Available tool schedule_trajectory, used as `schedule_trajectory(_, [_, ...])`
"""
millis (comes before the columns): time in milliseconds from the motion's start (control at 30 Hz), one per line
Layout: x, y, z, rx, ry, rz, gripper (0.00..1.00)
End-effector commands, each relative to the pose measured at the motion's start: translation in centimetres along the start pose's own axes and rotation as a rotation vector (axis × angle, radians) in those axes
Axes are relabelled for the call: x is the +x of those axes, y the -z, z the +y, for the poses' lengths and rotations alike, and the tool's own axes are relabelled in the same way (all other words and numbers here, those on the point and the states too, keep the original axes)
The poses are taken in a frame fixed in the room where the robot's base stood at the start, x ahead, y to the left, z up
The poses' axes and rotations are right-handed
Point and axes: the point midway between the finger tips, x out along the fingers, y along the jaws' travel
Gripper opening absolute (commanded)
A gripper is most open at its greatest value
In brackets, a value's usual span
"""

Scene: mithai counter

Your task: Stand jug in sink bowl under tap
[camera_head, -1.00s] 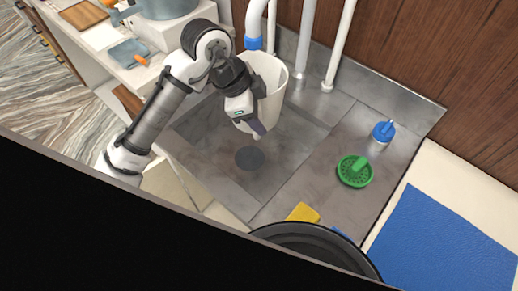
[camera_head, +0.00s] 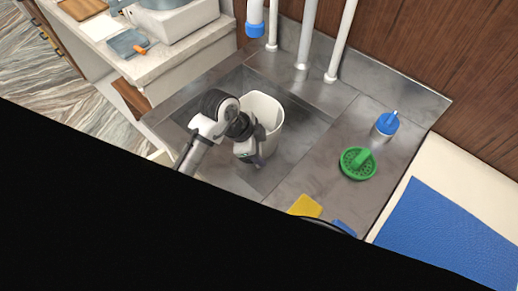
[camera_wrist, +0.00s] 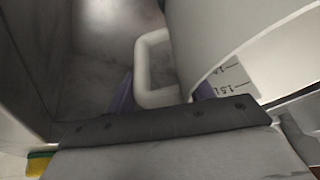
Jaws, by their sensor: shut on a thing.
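The jug (camera_head: 265,112) is off-white, open-topped and looks upright. It is inside the grey metal sink bowl (camera_head: 305,125); I cannot tell whether its base touches the floor. My gripper (camera_head: 259,164) is shut on the jug's handle, on the near side. In the wrist view, the looped handle (camera_wrist: 143,62) passes between the purple finger pads of my gripper (camera_wrist: 160,95), beside the jug's body (camera_wrist: 225,30) with its volume marks. The tap (camera_head: 255,18) is a white pipe with a blue end, behind and above the jug. The jug's lower part and the drain are hidden.
A green round scrubber (camera_head: 358,163), a blue-topped dispenser (camera_head: 387,124) and a yellow sponge (camera_head: 305,206) are on the metal surface right of the bowl. A blue mat (camera_head: 450,235) lies at right, a counter (camera_head: 165,60) at left.

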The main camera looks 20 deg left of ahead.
Motion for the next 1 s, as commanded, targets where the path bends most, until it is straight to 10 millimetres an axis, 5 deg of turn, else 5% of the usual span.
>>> schedule_trajectory(333, [0.5,-0.2,0.0,0.001,0.001,-0.001,0.17])
schedule_trajectory(367, [0.6,-0.3,0.1,0.0,0.0,-0.001,0.54])
schedule_trajectory(533, [0.6,-0.3,0.1,0.001,0.0,-0.001,0.74])
schedule_trajectory(833, [0.5,-0.2,0.0,0.001,0.001,-0.001,0.74])
schedule_trajectory(1000, [-1.5,-0.2,0.0,0.001,0.002,-0.003,0.74])
